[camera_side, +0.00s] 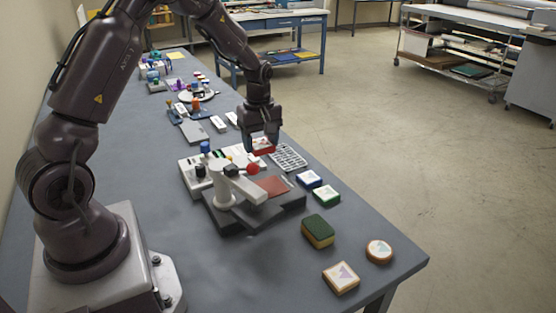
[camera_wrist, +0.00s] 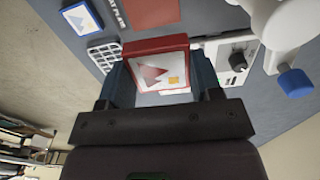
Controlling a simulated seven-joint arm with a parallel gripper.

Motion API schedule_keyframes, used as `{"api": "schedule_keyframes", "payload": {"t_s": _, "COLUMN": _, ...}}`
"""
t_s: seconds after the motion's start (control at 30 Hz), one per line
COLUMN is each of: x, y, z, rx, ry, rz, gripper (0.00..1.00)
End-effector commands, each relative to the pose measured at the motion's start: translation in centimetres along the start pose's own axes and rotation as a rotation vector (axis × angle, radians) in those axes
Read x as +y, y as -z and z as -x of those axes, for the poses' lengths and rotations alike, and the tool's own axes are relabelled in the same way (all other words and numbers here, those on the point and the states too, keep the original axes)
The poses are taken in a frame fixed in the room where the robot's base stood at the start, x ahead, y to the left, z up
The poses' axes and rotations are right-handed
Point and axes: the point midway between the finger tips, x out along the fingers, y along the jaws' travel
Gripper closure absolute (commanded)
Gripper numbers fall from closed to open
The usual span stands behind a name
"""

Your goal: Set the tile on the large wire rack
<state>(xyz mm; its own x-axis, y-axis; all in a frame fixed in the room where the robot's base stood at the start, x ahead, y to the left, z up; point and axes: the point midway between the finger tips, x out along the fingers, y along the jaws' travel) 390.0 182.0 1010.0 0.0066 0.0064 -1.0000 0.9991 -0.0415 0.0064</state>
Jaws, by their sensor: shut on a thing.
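My gripper (camera_side: 262,137) is shut on a red-edged tile (camera_side: 263,146), held above the table on the far side of the press. In the wrist view the tile (camera_wrist: 158,65) sits between the two fingers of my gripper (camera_wrist: 160,82), its white face with a red triangle and a small orange square showing. A grey wire rack (camera_side: 289,157) lies on the table just right of and below the held tile in the side view. Part of this rack (camera_wrist: 104,54) shows left of the tile in the wrist view. I see no gap size between tile and rack clearly.
A heat press (camera_side: 240,190) with a red ball handle and reddish plate (camera_side: 273,187) stands nearer the camera. Blue-edged (camera_side: 309,179) and green-edged (camera_side: 326,195) tiles, a sponge (camera_side: 318,231) and round tile (camera_side: 379,250) line the right side. A control box (camera_side: 198,176) stands left.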

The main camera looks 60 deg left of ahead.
Motion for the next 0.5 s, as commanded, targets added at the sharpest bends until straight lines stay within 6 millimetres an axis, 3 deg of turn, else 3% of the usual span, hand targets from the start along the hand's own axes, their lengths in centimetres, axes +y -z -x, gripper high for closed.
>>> {"api": "schedule_keyframes", "payload": {"t_s": 0.2, "x": -1.2, "y": 1.5, "z": 0.5, "rx": -0.002, "ry": 0.001, "rz": -0.331, "gripper": 0.67}}
{"api": "schedule_keyframes", "payload": {"t_s": 0.5, "x": -1.6, "y": 1.7, "z": 0.5, "rx": -0.008, "ry": 0.003, "rz": -0.697, "gripper": 0.67}}
